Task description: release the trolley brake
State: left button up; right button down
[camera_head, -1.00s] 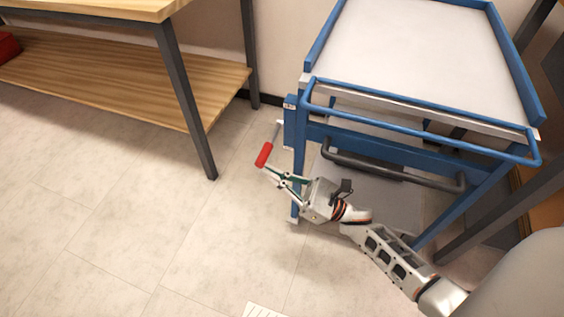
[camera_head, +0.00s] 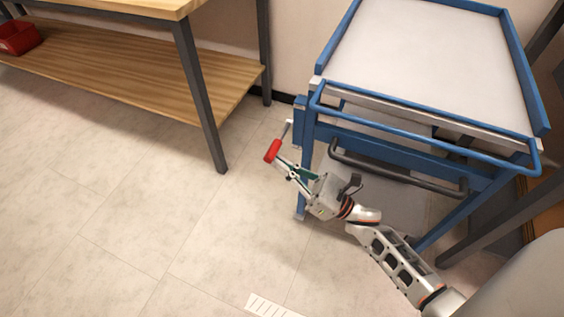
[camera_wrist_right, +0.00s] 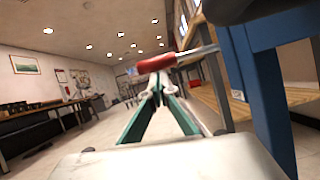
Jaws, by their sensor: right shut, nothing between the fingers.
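The trolley (camera_head: 425,45) has a blue frame and a pale top. Its brake lever has a red grip (camera_head: 272,150) on a thin metal rod, beside the trolley's left front post. The red grip also shows in the wrist view (camera_wrist_right: 157,63), with the metal rod (camera_wrist_right: 197,53) running right from it. My right gripper (camera_head: 279,162) is shut and empty. Its fingertips (camera_wrist_right: 158,88) are just below the red grip, touching or very close; I cannot tell which. My left gripper is out of view.
A workbench (camera_head: 150,78) with a wooden lower shelf stands at the left, with a red bin (camera_head: 18,38) on that shelf. A dark handle bar (camera_head: 398,172) crosses the trolley's front below the blue rail (camera_head: 420,122). The floor left of my gripper is clear.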

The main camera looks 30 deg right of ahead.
aim_at(275, 152)
notch_tip(275, 152, up, 4)
jog(key=m+h+p, duration=0.1)
jog(key=m, duration=0.1)
jog(key=m+t+h+p, duration=0.1)
jog(key=m, duration=0.1)
jog(key=shift+s+a+f, duration=0.15)
jog(key=shift+f, duration=0.05)
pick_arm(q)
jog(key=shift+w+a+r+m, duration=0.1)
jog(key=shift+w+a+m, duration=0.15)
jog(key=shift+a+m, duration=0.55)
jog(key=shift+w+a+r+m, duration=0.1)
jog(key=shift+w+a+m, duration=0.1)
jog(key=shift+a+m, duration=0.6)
pick_arm(e)
jog(key=shift+r, duration=0.65)
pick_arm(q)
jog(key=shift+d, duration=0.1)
pick_arm(e)
jog(key=shift+r, duration=0.15)
